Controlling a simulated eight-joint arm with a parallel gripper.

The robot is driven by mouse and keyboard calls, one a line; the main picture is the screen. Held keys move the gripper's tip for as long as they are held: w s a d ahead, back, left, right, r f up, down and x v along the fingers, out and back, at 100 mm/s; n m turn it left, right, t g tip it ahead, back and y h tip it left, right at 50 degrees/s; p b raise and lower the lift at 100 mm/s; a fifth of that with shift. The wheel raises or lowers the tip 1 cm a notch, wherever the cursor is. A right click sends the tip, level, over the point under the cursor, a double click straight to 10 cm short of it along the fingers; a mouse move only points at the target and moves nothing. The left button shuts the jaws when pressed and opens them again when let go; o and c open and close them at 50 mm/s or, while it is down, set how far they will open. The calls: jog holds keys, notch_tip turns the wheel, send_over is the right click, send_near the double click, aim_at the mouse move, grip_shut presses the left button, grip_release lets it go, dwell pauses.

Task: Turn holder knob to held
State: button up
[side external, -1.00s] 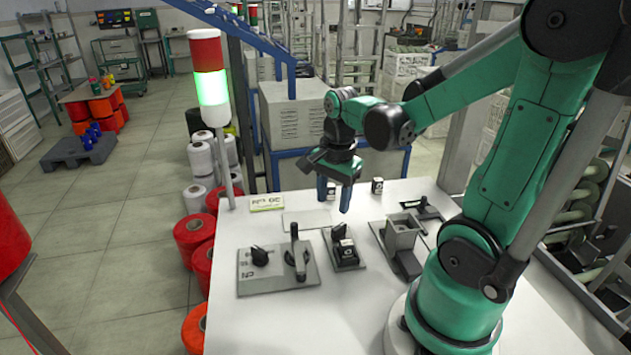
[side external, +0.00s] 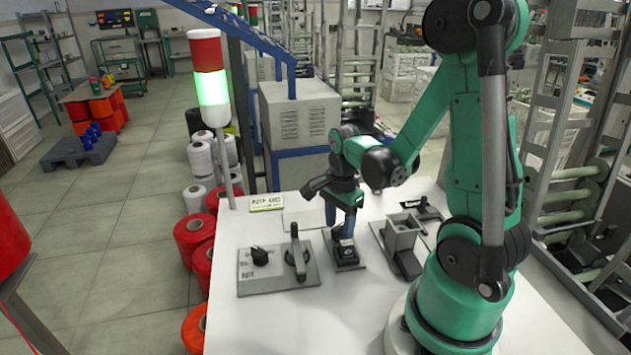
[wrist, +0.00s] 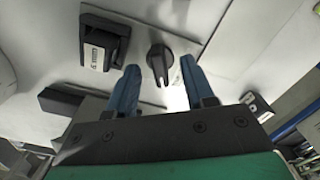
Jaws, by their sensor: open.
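The holder is a grey plate with a black block (side external: 343,252) on it, and it stands near the middle of the white table. In the wrist view the block (wrist: 103,45) carries a white label. The black holder knob (wrist: 159,62) sits beside it, its pointer aimed down in the picture. My gripper (side external: 341,227) is over the holder, pointing down, and its fingers hide the knob in the side view. In the wrist view my gripper (wrist: 160,88) is open, with one blue finger on each side of the knob. I see gaps between knob and fingers; the height cannot be told.
To the left is a plate (side external: 270,280) with a black knob (side external: 260,256) and an upright lever (side external: 297,250). Close on the right stands a grey post fixture (side external: 402,235), with a black clamp-like part (side external: 422,208) behind it. A small sign (side external: 267,203) stands at the back left.

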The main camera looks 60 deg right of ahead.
grip_shut()
jog(key=shift+n, duration=0.3)
jog(key=n, duration=0.5)
jog(key=shift+n, duration=0.3)
jog(key=n, duration=0.5)
jog(key=shift+n, duration=0.3)
dwell(0.4)
grip_release()
